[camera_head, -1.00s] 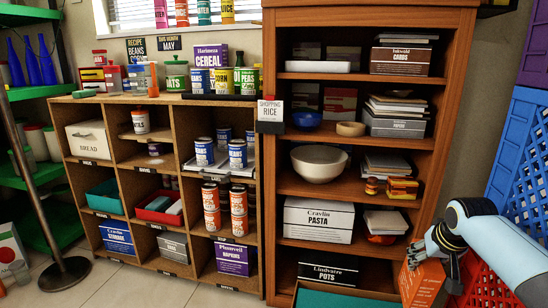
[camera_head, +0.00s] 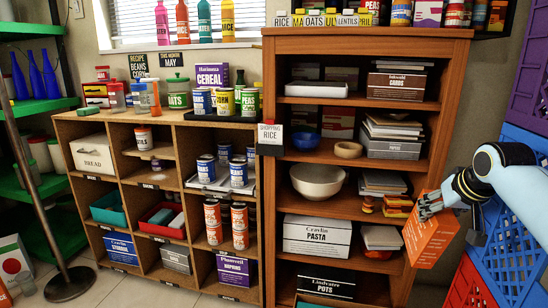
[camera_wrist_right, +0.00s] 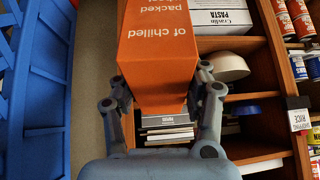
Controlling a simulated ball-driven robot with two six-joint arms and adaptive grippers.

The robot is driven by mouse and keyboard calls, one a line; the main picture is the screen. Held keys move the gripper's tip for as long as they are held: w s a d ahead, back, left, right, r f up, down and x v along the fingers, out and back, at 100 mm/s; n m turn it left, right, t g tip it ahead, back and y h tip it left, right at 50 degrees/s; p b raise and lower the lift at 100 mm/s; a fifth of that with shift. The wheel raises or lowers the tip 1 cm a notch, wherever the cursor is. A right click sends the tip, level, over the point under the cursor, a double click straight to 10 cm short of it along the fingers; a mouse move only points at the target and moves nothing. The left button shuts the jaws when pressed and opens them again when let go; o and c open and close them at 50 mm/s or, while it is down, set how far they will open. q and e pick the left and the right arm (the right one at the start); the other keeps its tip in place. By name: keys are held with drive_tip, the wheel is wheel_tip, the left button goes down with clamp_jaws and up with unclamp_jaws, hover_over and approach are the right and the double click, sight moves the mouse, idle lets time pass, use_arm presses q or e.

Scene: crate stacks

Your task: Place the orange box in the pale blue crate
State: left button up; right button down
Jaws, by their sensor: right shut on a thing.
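The orange box (camera_head: 430,236), with white print, hangs tilted at the right in the head view, in front of the wooden shelf's right side. My right gripper (camera_head: 432,204) is shut on its upper part. In the right wrist view the orange box (camera_wrist_right: 158,45) sits between the two fingers of my right gripper (camera_wrist_right: 160,88). A blue crate (camera_head: 508,235) stands at the far right, partly behind my right arm. I cannot make out a clearly pale blue crate. My left gripper is not in view.
A red crate (camera_head: 470,285) is below the blue one and a purple crate (camera_head: 528,82) above. The tall wooden shelf (camera_head: 365,32) is close to the box. A low cubby shelf (camera_head: 255,133) stands left of it. A metal pole (camera_head: 32,165) is at far left.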

drive_tip(key=s+a+r+n+y, duration=0.35)
drive_tip(key=s+a+r, duration=0.4)
drive_tip(key=r, duration=0.35)
drive_tip(key=s+a+r+n+g+y, duration=0.1)
drive_tip(key=s+a+r+n, duration=0.2)
drive_tip(key=s, duration=0.3)
drive_tip(key=s+a+r+n+g+y, duration=0.2)
drive_tip(key=s+a+r+n, duration=0.1)
drive_tip(key=s+a+n, duration=0.2)
drive_tip(key=s, duration=0.2)
drive_tip(key=shift+s+a, duration=0.3)
